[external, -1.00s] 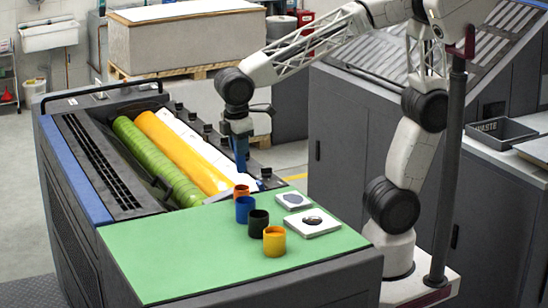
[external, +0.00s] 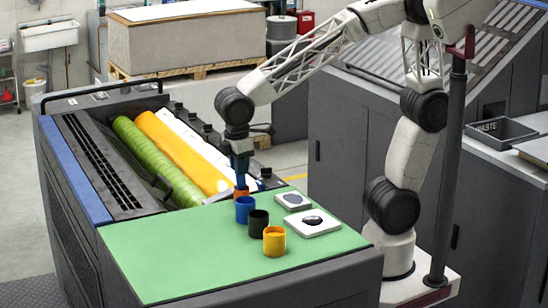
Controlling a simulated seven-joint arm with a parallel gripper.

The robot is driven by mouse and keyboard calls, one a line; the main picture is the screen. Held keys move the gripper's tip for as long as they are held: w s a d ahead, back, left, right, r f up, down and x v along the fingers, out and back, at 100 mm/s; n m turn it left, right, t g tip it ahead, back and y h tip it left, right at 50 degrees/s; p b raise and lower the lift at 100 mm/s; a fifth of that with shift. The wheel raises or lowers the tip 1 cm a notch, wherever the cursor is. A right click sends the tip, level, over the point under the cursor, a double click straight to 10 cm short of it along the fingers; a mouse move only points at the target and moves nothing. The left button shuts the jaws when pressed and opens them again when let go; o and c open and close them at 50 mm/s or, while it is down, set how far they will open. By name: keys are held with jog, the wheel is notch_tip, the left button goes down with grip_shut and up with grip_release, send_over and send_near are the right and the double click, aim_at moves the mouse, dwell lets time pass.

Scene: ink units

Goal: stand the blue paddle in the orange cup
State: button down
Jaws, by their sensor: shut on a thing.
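My gripper (external: 239,153) points down above the far end of the row of cups on the green mat. It is shut on the blue paddle (external: 241,176), which hangs upright below it; fingers and paddle are small and hard to tell apart. The orange cup (external: 241,191) stands at the far end of the row, partly hidden behind the blue cup (external: 245,211). The paddle's lower end meets the orange cup's mouth in the picture. I cannot tell whether it is inside or how deep.
A black cup (external: 258,224) and a yellow cup (external: 274,242) stand nearer in the row. Two white pads (external: 323,229) with dark patches lie to the right. The green mat (external: 180,255) is clear at left and front. Ink rollers (external: 155,160) lie beyond the mat.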

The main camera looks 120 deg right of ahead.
jog(key=shift+f, duration=0.8)
jog(key=c, duration=0.9)
grip_release()
jog(key=shift+w+a+r, duration=0.1)
jog(key=shift+w+r, duration=0.05)
jog(key=shift+r, duration=1.15)
jog(key=shift+w+a+r, duration=0.1)
jog(key=shift+r, duration=1.2)
jog(key=shift+w+a+r, duration=0.1)
jog(key=shift+w+r, duration=0.05)
jog(key=shift+r, duration=1.15)
